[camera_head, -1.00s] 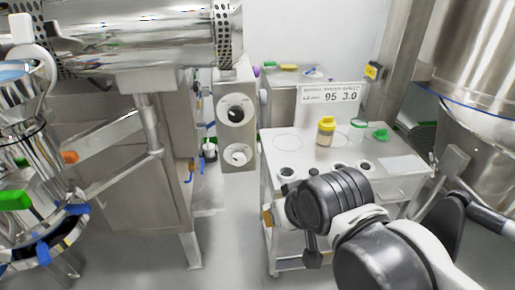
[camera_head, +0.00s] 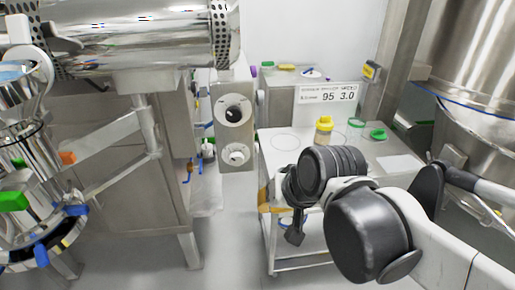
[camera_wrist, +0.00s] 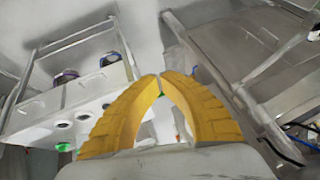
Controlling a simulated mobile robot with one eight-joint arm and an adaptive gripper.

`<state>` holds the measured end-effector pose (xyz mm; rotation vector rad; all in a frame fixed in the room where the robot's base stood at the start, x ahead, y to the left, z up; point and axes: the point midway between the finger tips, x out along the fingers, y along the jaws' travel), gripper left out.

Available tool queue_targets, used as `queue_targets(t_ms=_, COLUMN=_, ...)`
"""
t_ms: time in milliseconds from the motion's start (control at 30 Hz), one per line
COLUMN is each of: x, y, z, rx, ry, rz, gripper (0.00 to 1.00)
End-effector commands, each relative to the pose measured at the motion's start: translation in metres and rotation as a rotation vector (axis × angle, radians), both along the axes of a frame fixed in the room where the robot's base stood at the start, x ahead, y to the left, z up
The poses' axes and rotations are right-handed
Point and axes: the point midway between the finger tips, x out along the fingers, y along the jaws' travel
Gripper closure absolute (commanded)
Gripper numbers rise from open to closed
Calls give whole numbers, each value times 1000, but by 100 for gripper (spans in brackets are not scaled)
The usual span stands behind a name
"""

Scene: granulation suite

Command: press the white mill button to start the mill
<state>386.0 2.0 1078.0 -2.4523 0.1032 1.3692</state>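A grey upright control box (camera_head: 235,134) stands left of the middle in the head view. It has a black round knob above and a white round control, which looks like the white mill button (camera_head: 237,154), below it. My gripper is to the right of the box and lower, mostly hidden behind my dark arm links in the head view; a bit of yellow shows there. In the wrist view, the yellow fingers of my gripper (camera_wrist: 158,78) meet at their tips with nothing between them. I cannot make out the button in the wrist view.
A white cart (camera_head: 283,141) with a yellow-lidded jar (camera_head: 324,130), green lids and a display sign (camera_head: 327,96) stands beside my arm. The steel machine (camera_head: 140,50) fills the left, a big steel vessel (camera_head: 470,70) the right. A floor gap (camera_head: 231,230) lies between machine and cart.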

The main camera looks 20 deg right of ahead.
Motion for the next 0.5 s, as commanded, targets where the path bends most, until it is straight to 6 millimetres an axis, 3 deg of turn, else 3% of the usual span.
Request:
queue_targets(t_ms=267, x=72, y=-17, z=5, rx=532, ry=125, rz=-410, gripper=100)
queue_targets(t_ms=500, x=132, y=-56, z=8, rx=995, ry=230, rz=-689, gripper=100)
